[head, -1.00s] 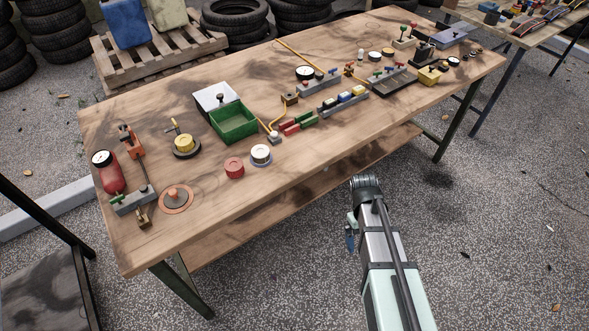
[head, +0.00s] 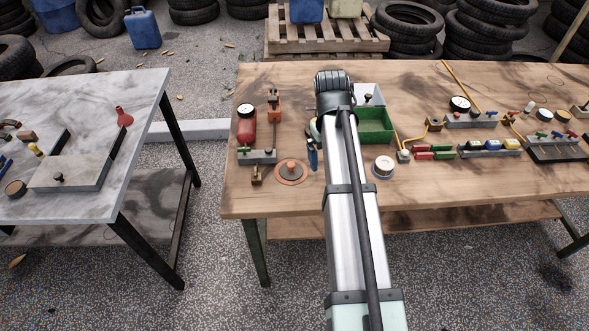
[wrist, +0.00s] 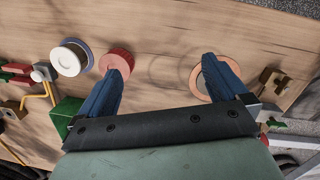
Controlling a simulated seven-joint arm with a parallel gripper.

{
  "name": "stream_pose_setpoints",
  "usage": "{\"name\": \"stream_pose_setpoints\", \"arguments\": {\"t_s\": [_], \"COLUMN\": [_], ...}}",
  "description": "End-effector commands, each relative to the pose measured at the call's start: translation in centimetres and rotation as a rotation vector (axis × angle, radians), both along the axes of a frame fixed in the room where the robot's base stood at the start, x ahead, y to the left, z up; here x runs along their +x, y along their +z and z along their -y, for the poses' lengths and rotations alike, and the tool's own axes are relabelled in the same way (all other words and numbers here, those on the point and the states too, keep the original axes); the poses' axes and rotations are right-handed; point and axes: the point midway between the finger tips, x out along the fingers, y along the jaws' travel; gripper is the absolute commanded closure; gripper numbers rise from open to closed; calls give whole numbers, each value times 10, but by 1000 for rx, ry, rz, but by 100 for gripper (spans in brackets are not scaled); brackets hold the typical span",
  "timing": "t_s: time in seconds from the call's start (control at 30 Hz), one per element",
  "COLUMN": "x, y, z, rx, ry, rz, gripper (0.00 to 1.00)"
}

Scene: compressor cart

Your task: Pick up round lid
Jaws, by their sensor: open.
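The likely round lid (head: 291,171) is a flat disc with a copper-coloured rim and a small knob, lying on the wooden table's front left part. In the wrist view its copper rim (wrist: 195,82) shows at right, with its middle hidden behind one finger. My gripper (wrist: 161,65) is open with blue fingers, pointing down over the table. Its right finger overlaps the lid in that view, and its left finger is beside a red round piece (wrist: 117,60). Bare wood shows between the fingers. In the head view my arm hides most of the gripper, which is right of the lid.
A red cylinder with a gauge (head: 246,128) and an orange-topped tool (head: 273,106) stand behind the lid. A brass fitting (head: 256,176) is at its left. A green box (head: 374,127) and a white-topped round piece (head: 384,165) are right of my arm. A grey table (head: 75,215) stands left.

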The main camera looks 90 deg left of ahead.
Motion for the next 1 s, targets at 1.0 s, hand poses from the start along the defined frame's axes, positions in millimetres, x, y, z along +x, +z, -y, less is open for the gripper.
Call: {"name": "stream_pose_setpoints", "arguments": {"t_s": [1.0], "x": [-106], "y": [-29], "z": [-50], "rx": [98], "ry": [88], "rz": [-92], "gripper": [0]}}
